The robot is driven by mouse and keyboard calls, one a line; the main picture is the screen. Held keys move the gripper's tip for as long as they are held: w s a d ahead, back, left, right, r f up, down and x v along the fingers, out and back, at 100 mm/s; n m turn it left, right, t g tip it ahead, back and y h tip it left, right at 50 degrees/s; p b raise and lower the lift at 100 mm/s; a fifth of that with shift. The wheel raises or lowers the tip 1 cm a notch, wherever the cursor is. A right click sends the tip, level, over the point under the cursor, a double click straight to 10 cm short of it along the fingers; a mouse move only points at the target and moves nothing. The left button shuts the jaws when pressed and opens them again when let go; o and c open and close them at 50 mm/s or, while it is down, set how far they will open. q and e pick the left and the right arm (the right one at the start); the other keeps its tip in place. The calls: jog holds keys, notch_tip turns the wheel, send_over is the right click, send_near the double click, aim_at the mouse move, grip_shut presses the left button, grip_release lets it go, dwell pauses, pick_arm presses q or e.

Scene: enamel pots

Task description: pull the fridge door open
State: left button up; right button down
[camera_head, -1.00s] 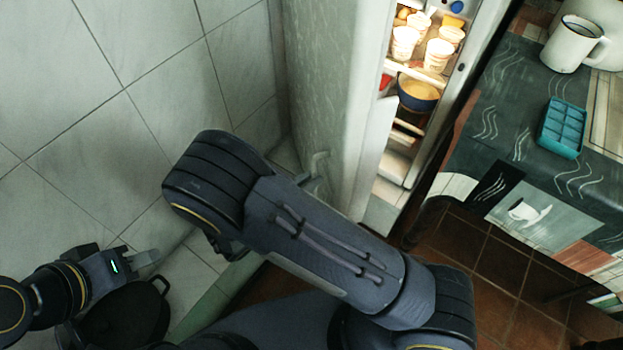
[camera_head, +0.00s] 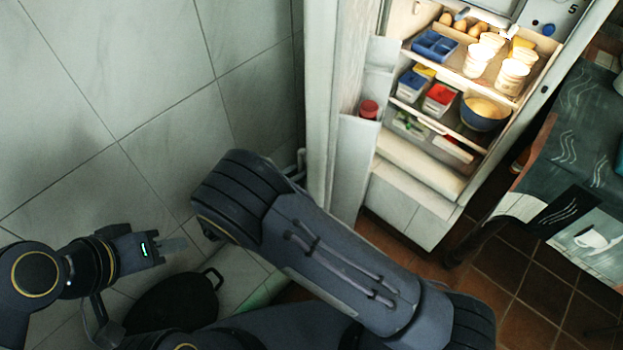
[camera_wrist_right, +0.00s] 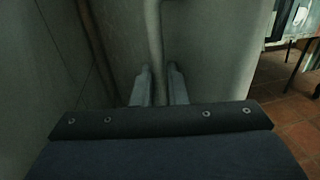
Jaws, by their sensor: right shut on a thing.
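The fridge door (camera_head: 320,90) stands open at an angle, its inner side with a door shelf and a red-lidded jar (camera_head: 369,109) facing the lit fridge (camera_head: 417,210). In the right wrist view, the door's grey outer face (camera_wrist_right: 205,50) fills much of the picture. A vertical door handle (camera_wrist_right: 155,40) runs between the two fingers of my right gripper (camera_wrist_right: 158,88), which is shut on it.
A dark pan (camera_head: 175,303) lies below my left gripper. Shelves hold cups, a blue bowl (camera_head: 485,112) and tubs. A table with a patterned cloth (camera_head: 570,150) stands at the right. Tiled floor (camera_head: 400,240) shows in front of the fridge.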

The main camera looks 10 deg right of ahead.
jog(key=shift+w+a, duration=0.95)
jog(key=shift+w, duration=0.15)
jog(key=c, duration=1.5)
grip_release()
jog(key=shift+o, duration=0.2)
jog(key=shift+s+a, duration=0.1)
